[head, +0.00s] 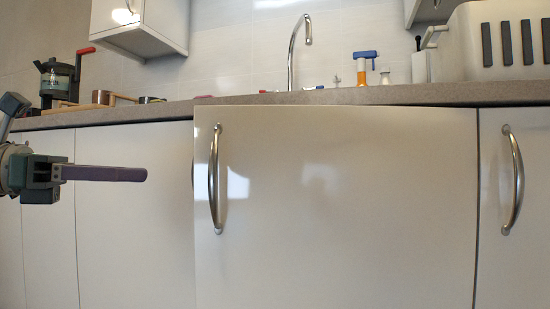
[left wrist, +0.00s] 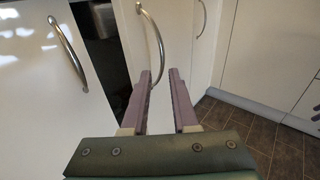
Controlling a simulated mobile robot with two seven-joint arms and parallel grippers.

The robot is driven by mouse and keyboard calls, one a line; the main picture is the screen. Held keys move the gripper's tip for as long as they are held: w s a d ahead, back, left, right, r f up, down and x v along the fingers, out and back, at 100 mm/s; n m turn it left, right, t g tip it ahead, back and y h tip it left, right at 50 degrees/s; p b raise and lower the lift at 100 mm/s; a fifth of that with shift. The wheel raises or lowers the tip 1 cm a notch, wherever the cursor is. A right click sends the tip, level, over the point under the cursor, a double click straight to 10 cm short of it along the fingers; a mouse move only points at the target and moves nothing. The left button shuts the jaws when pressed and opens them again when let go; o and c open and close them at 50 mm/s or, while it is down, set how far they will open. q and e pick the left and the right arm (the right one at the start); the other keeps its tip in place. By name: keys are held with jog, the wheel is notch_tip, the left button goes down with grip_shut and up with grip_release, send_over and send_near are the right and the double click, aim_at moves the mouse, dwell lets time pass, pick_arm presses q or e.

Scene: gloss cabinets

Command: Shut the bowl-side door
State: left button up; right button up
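A wide white door (head: 340,210) fills the middle of the head view. It stands a little ajar, its left edge forward of the neighbouring front, with a curved metal handle (head: 214,178) near that edge. My left gripper (head: 146,175) is left of this door, apart from it, its fingers pointing right. In the left wrist view the two purple fingers (left wrist: 160,75) are apart with nothing between them. That view also shows a dark gap (left wrist: 102,45) between a white door (left wrist: 30,100) on the left and another white front (left wrist: 140,45). No bowl can be made out.
A closed white front (head: 130,220) lies behind my left gripper; another with a handle (head: 513,180) is at the right. The countertop (head: 370,95) above holds a coffee maker (head: 60,80), bottles and a dish rack (head: 490,45). Brown floor (left wrist: 225,115) shows in the left wrist view.

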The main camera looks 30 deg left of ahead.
pick_arm(q)
jog(key=p+v, duration=0.1)
jog(key=v, duration=0.2)
jog(key=shift+s+a, duration=0.2)
jog(key=shift+s, duration=0.1)
jog(key=shift+c, duration=0.3)
